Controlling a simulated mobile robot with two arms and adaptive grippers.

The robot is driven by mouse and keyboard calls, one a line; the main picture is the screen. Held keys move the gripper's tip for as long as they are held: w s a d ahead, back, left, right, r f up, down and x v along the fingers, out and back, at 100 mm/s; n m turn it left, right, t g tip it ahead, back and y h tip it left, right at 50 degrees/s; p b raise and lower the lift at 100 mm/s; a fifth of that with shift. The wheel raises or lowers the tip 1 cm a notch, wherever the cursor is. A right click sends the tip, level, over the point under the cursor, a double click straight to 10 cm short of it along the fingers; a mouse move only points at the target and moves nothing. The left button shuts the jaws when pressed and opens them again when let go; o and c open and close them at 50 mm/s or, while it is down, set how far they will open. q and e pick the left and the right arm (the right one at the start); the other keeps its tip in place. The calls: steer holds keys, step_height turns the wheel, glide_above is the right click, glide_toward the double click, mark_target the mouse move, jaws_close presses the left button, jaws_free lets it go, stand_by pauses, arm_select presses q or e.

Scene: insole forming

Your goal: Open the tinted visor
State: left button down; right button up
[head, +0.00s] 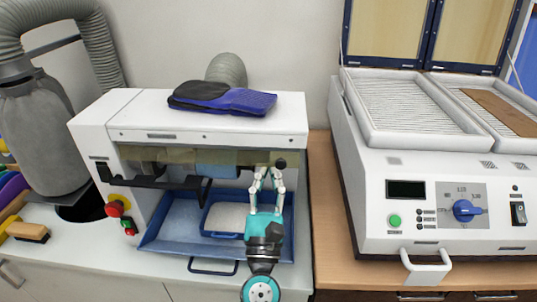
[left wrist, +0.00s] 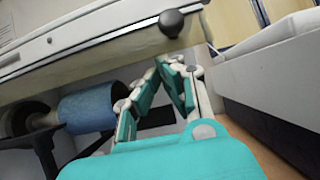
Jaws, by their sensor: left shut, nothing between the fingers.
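The tinted visor (head: 240,158) is a see-through olive-yellow strip across the top of the front opening of the white machine (head: 210,137). In the left wrist view the visor (left wrist: 120,52) is a pale beige band under the white housing. A dark round knob (head: 281,163) is at its right end. It also shows large in the left wrist view (left wrist: 171,23). My left gripper (head: 269,173) points up at the visor's right end, just below the knob. Its fingers are shut and empty, and whether they touch the visor is unclear. My right gripper is out of view.
Behind the visor is a blue drum (head: 215,169). A black bar (head: 155,182) sticks out at the left, near a red button (head: 118,205). A blue tray (head: 165,238) lies below. Blue-black insoles (head: 222,99) lie on top. A white press (head: 440,165) stands right.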

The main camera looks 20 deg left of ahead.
arm_select(q)
steer(key=shift+g, duration=0.7)
steer(key=s+p, duration=0.1)
steer(key=s+r+p, duration=0.1)
steer(key=s, duration=0.1)
steer(key=s+d+r+p, duration=0.1)
steer(key=shift+s+d+r, duration=0.1)
steer(key=shift+s, duration=0.05)
steer(key=shift+s+d+r+p, duration=0.15)
steer(key=shift+s+r+p, duration=0.25)
steer(key=shift+r, duration=0.4)
steer(key=shift+s+d+r+p, duration=0.1)
steer(key=shift+s+r+p, duration=0.1)
steer(key=shift+s+r, duration=0.4)
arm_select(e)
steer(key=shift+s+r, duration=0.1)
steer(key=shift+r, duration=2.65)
arm_select(q)
steer(key=shift+w+r, duration=0.1)
steer(key=shift+r, duration=0.2)
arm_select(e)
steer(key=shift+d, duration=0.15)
